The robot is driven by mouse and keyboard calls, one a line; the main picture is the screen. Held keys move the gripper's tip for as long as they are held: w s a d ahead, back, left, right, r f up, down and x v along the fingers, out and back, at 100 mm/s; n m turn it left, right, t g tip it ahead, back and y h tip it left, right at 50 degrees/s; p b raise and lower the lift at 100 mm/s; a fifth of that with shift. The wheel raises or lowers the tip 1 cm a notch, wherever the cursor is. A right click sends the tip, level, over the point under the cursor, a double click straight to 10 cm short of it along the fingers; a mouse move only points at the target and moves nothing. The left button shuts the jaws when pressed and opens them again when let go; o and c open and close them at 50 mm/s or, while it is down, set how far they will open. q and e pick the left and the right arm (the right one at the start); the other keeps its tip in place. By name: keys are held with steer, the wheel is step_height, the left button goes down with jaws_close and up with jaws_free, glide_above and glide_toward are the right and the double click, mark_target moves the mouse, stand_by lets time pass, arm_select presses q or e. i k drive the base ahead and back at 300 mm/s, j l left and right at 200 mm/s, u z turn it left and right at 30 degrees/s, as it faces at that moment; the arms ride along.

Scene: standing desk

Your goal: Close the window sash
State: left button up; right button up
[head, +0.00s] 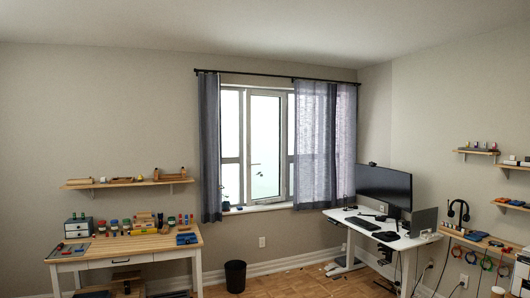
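The window (231,125) is in the far wall at the middle of the head view, with white frames and bright panes. Its white-framed sash (265,130) stands between the two curtains. The sash's edges look offset from the fixed frame, as if it is swung inward, but how far it is open is hard to tell from here. A small dark mark shows low on the sash's left side, perhaps a handle; it is too small to be sure. Neither of my grippers is in view.
Grey curtains hang at the left (210,150) and right (315,145) of the window. A wooden workbench (125,244) stands left, a white standing desk (380,233) right. A black bin (235,277) stands below the window. Floor between them looks largely open, with scattered scraps.

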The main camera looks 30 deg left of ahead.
mark_target(282, 95)
steer(key=i+l+z, duration=0.25)
steer(key=i+z, duration=0.15)
steer(key=i+l+z, duration=0.15)
steer(key=i+z, duration=0.25)
steer(key=i+l, duration=0.1)
steer(key=i, duration=0.55)
steer(key=i+l, duration=0.15)
steer(key=i, duration=0.5)
steer(key=i+j+u, duration=0.3)
steer(key=i+u, duration=0.55)
steer(key=i, duration=0.3)
steer(key=i+u, duration=0.45)
steer(key=i, duration=0.15)
steer(key=i+l+u, duration=0.4)
steer(key=i, duration=0.15)
steer(key=i+j+u, duration=0.3)
steer(key=i+u, duration=0.2)
steer(key=i, duration=0.8)
steer(key=i+l+u, duration=0.2)
steer(key=i+u, duration=0.3)
steer(key=i, duration=0.75)
steer(key=i+l, duration=0.05)
